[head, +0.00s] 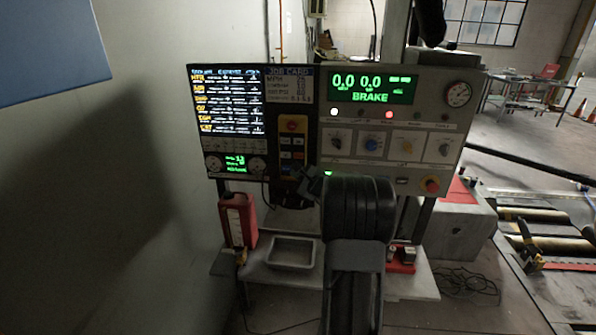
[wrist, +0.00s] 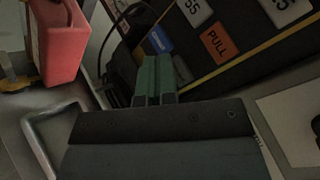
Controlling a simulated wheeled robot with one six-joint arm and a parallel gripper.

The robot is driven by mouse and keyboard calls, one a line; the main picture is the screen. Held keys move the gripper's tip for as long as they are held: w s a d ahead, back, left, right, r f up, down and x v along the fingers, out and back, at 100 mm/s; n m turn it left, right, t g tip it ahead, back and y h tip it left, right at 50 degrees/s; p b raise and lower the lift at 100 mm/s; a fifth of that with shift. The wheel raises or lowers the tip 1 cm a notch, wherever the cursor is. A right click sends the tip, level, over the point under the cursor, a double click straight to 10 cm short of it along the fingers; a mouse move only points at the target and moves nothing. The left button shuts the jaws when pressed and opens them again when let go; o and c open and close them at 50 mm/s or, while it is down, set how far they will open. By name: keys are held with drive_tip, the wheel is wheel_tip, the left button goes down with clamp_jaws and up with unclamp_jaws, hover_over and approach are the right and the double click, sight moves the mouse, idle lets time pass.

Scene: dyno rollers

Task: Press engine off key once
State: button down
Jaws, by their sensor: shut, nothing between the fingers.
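A yellow-framed key panel (head: 292,150) with a red button (head: 292,124) on top and several small dark, blue and orange keys sits in the middle of the console. Its key labels are too small to read, so I cannot tell which is the engine off key. My gripper (head: 308,183) is by the panel's lower right corner, partly hidden behind my wrist. In the wrist view my gripper's green fingers (wrist: 158,72) are shut and empty. Ahead of them is a dark panel with a blue patch (wrist: 159,40) and an orange PULL label (wrist: 215,43). Contact is not visible.
A lit screen (head: 228,100) is left of the keys, and a grey panel with knobs (head: 372,143), a BRAKE display (head: 371,90) and a red stop button (head: 432,185) is right. Below are a red canister (head: 238,218) and an open tray (head: 291,252) on a shelf.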

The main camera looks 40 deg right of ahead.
idle(0.8)
drive_tip(key=shift+w+d+b, duration=0.3)
drive_tip(key=shift+b, duration=0.05)
drive_tip(key=shift+w+d, duration=0.35)
idle(0.8)
drive_tip(key=shift+s+a+b, duration=0.1)
drive_tip(key=shift+b, duration=0.3)
drive_tip(key=shift+s+a+b, duration=0.6)
drive_tip(key=shift+b, duration=0.1)
drive_tip(key=shift+s+a+b, duration=1.6)
drive_tip(key=shift+s+a, duration=0.1)
drive_tip(key=shift+s, duration=0.1)
